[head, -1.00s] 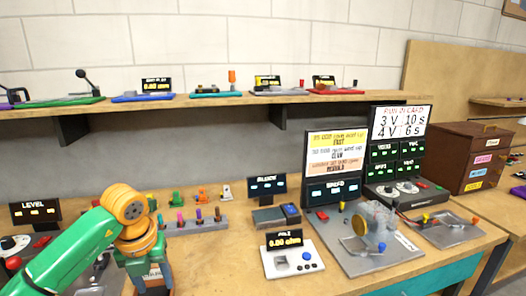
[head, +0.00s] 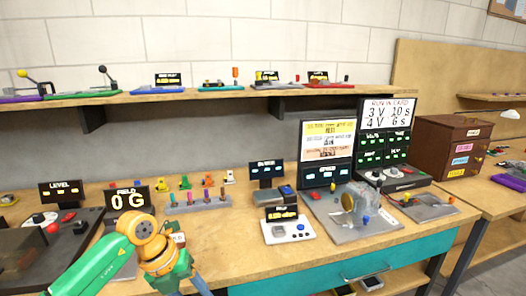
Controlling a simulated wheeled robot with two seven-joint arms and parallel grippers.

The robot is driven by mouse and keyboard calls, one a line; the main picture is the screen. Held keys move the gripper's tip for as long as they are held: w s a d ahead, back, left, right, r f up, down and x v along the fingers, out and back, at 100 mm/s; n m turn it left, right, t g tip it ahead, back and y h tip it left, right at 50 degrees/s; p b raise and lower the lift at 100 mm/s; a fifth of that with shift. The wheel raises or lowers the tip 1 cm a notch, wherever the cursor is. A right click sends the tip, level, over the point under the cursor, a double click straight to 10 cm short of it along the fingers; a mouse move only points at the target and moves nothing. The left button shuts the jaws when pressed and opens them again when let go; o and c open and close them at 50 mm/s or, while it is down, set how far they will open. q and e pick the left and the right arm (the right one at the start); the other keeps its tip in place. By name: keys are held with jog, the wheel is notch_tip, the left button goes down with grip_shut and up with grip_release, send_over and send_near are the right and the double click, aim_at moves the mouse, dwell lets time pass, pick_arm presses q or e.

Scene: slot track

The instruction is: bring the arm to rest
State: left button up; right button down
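One of my arms, green with orange joints, comes in from the lower left in the head view. Its wrist (head: 160,250) hangs in front of the bench's front left part. Its gripper (head: 190,287) is partly cut off by the bottom edge, and I cannot tell whether its fingers are open or shut. My other gripper is not in view. The wooden bench (head: 240,262) spreads behind and to the right of the arm.
A "0 G" field display (head: 129,200) stands just behind the arm. A white meter (head: 288,228), a grey motor rig (head: 345,215) and a run-in card board (head: 386,125) stand farther right. A shelf (head: 200,92) runs above. Bare bench top lies right of the wrist.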

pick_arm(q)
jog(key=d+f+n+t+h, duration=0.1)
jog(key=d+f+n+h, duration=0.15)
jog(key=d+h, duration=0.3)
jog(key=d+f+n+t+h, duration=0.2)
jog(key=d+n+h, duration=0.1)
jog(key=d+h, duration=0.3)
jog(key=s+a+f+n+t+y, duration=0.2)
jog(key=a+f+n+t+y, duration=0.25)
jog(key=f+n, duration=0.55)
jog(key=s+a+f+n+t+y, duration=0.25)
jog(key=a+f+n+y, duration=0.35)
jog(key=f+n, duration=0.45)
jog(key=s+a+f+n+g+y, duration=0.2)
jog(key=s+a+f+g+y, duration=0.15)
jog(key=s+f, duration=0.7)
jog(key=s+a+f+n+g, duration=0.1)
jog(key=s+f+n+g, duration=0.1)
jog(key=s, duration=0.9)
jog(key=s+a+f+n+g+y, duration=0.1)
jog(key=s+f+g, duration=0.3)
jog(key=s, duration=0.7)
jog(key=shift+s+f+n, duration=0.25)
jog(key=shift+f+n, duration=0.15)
